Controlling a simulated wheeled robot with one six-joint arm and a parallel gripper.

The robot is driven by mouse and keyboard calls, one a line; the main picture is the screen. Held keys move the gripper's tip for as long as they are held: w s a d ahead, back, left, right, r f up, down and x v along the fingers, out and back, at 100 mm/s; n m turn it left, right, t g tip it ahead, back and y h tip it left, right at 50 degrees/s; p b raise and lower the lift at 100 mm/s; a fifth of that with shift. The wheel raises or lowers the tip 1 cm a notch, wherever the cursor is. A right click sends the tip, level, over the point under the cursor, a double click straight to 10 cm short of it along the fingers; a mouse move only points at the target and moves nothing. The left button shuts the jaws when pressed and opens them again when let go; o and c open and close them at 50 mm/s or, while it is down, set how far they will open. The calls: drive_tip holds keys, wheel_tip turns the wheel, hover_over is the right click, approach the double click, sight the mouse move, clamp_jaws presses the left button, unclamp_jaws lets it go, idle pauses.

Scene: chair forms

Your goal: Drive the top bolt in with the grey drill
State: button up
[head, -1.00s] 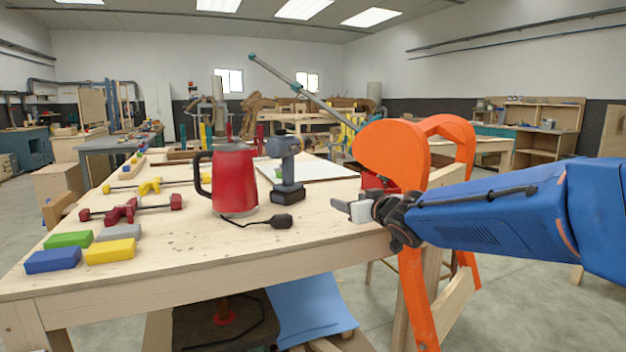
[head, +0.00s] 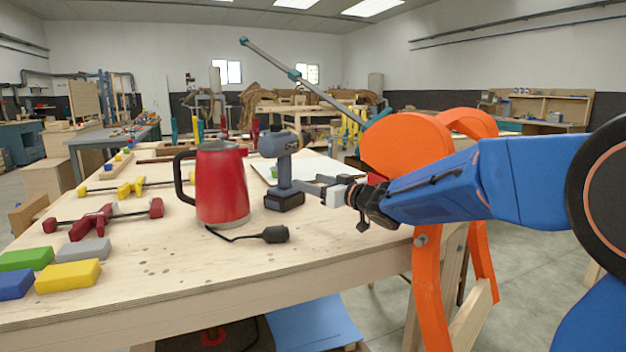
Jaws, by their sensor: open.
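The grey drill (head: 283,172) stands upright on its black battery base on the wooden workbench, right of the red kettle. My gripper (head: 312,185) is open, its fingers pointing left at the drill's handle just above the base. The fingertips overlap or come very close to the handle's right side; I cannot tell whether they touch it. The orange chair form (head: 408,148) stands at the bench's right end, partly behind my blue arm. The top bolt cannot be made out; a small round fitting (head: 421,240) shows on the orange leg.
The red kettle (head: 220,185) stands close left of the drill, its black plug (head: 274,234) and cord in front. Red clamps (head: 104,221) and coloured blocks (head: 68,275) lie at the left. A white board (head: 306,168) lies behind the drill.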

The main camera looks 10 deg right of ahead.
sight(288, 161)
drive_tip(key=shift+x, duration=6.1)
drive_tip(key=shift+w, duration=0.1)
clamp_jaws()
drive_tip(key=shift+r, duration=2.1)
